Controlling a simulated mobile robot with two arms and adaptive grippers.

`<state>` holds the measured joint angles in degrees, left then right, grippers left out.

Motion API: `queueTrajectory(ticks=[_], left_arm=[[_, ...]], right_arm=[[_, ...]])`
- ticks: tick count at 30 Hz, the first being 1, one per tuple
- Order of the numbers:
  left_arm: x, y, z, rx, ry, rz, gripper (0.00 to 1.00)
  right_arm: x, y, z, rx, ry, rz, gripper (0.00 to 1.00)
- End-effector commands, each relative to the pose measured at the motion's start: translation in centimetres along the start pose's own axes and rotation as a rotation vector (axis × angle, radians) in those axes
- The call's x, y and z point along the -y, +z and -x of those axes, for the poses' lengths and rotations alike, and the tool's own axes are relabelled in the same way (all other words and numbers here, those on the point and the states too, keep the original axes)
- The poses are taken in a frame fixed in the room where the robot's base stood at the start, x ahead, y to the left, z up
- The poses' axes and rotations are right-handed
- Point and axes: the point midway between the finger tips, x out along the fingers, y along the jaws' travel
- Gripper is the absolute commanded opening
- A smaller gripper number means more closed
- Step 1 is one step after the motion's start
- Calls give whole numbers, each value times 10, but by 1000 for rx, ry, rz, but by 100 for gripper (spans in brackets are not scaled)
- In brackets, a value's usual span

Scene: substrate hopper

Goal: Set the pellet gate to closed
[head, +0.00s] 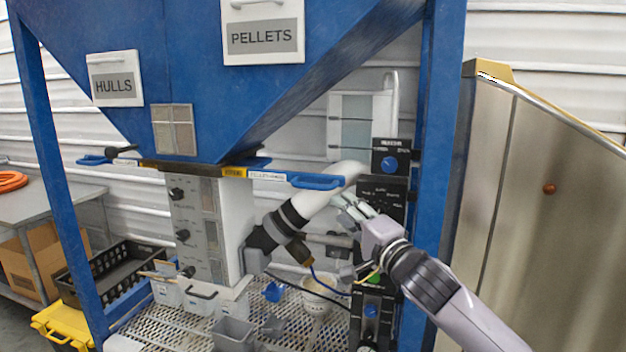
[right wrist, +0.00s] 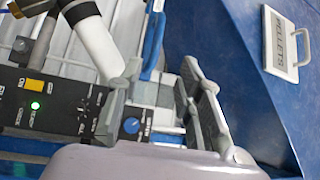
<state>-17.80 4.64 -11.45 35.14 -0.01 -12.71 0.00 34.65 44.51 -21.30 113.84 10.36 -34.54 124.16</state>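The pellet gate (head: 265,175) is a flat slide under the blue hopper, with a pale label strip on its front. Its blue loop handle (head: 316,181) sticks out to the right, near the white pipe. A blue loop that looks like this handle shows beyond the fingertips in the right wrist view (right wrist: 153,42). My right gripper (head: 350,207) is just below and right of the handle, apart from it. In the right wrist view its two fingers (right wrist: 163,85) are spread with nothing held. My left gripper is not in view.
A second blue handle (head: 92,160) is at the hopper's left. A black control panel (head: 383,190) with a blue knob stands behind my right gripper. A white pipe (head: 318,202) slopes below the handle. A blue frame post (head: 436,150) and metal cabinet (head: 545,200) bound the right side.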

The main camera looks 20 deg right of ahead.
Motion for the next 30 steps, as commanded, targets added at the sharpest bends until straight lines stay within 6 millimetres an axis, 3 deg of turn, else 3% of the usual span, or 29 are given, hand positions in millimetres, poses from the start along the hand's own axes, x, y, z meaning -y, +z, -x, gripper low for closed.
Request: queueTrajectory(ticks=[5, 13, 18, 30], left_arm=[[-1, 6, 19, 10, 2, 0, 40], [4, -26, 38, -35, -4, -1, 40], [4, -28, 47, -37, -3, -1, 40], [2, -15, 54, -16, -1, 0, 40]], right_arm=[[4, 0, -37, 0, 1, -1, 33], [4, 0, -84, -1, 0, 1, 33], [3, 0, -109, 0, 1, 2, 33], [0, 1, -132, 1, 0, 1, 33]])
